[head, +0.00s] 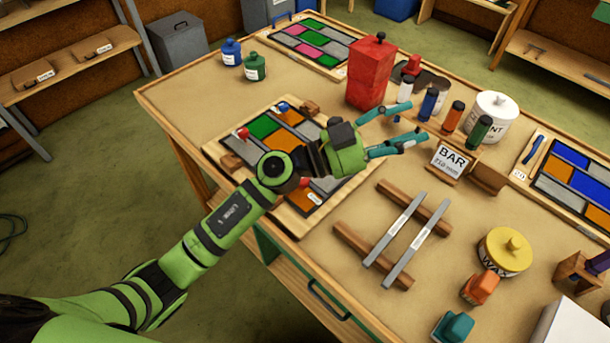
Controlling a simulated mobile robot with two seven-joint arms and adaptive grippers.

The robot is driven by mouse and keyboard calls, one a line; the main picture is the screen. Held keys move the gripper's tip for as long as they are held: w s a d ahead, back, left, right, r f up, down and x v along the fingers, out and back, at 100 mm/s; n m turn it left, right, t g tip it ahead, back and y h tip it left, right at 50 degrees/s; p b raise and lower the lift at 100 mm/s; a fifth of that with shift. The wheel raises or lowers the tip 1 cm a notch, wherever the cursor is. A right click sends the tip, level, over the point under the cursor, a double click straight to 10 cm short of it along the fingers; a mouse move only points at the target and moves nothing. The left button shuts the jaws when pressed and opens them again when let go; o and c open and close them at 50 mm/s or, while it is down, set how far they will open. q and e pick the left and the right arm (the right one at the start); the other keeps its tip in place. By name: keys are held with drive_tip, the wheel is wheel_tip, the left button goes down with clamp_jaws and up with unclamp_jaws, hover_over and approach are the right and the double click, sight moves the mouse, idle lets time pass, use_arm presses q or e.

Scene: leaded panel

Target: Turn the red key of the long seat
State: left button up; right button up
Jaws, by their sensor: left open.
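Which seat is the long one is not clear. My left gripper (417,122) is open and empty, with teal fingers pointing right, apart from the keys. My right gripper is not in view.
Two metal bars (418,240) lie across wooden rails in front. A yellow wax pot (505,251) stands right.

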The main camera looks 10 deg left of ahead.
use_arm(q)
wheel_tip(320, 180, down, 13)
drive_tip(key=s+a+m+g+y, duration=0.1)
drive_tip(key=m+g+y, duration=0.4)
drive_tip(key=g+y, duration=0.35)
drive_tip(key=w+a+f+n+y, duration=0.1)
drive_tip(key=a+y, duration=0.2)
drive_tip(key=a, duration=0.2)
drive_tip(key=w+a+n+y, duration=0.1)
drive_tip(key=w+a+y, duration=0.1)
drive_tip(key=a, duration=0.3)
drive_tip(key=w+a+f+n+y, duration=0.1)
drive_tip(key=a+y, duration=0.4)
drive_tip(key=a, duration=0.1)
drive_tip(key=shift+w+f+t, duration=0.25)
drive_tip(key=shift+w+f, duration=0.05)
drive_tip(key=shift+a+n+y, duration=0.25)
drive_tip(key=shift+a+n, duration=0.05)
drive_tip(key=shift+a, duration=0.05)
wheel_tip(320, 180, down, 6)
drive_tip(key=shift+w+r+p, duration=0.1)
drive_tip(key=shift+r+p, duration=0.05)
drive_tip(key=shift+p, duration=1.1)
drive_tip(key=shift+d+f, duration=0.15)
drive_tip(key=shift+f, duration=0.5)
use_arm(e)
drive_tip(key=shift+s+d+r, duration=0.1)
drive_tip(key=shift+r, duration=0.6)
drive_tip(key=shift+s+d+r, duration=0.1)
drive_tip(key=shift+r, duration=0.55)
